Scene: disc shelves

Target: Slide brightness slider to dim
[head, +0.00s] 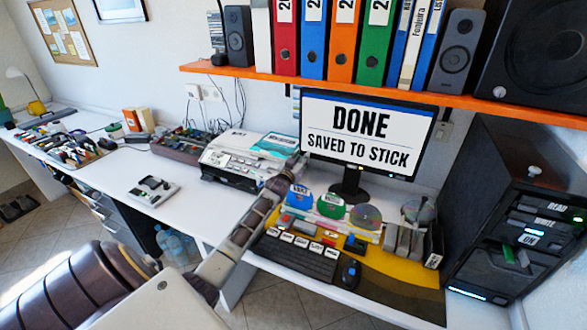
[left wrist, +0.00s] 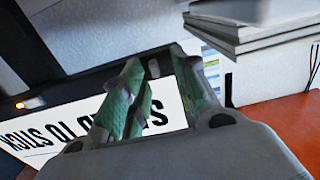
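The monitor (head: 365,130) stands on the desk below the orange shelf. Its lit screen reads "DONE SAVED TO STICK". I cannot make out a brightness slider in either view. My left arm reaches up from the lower left, and my left gripper (head: 285,180) is by the monitor's lower left side; its tips are hard to see there. In the left wrist view my left gripper (left wrist: 160,75) has greenish fingers, apart, with nothing held between them. The monitor's screen (left wrist: 65,130) appears upside down behind them, with a small orange light on its dark frame. My right gripper is not in view.
The orange shelf (head: 500,97) carries binders and speakers above the monitor. A printer (head: 240,155) stands left of it. A keyboard (head: 297,257), mouse (head: 348,272) and disc stacks crowd the desk below. A black computer tower (head: 520,235) stands at right.

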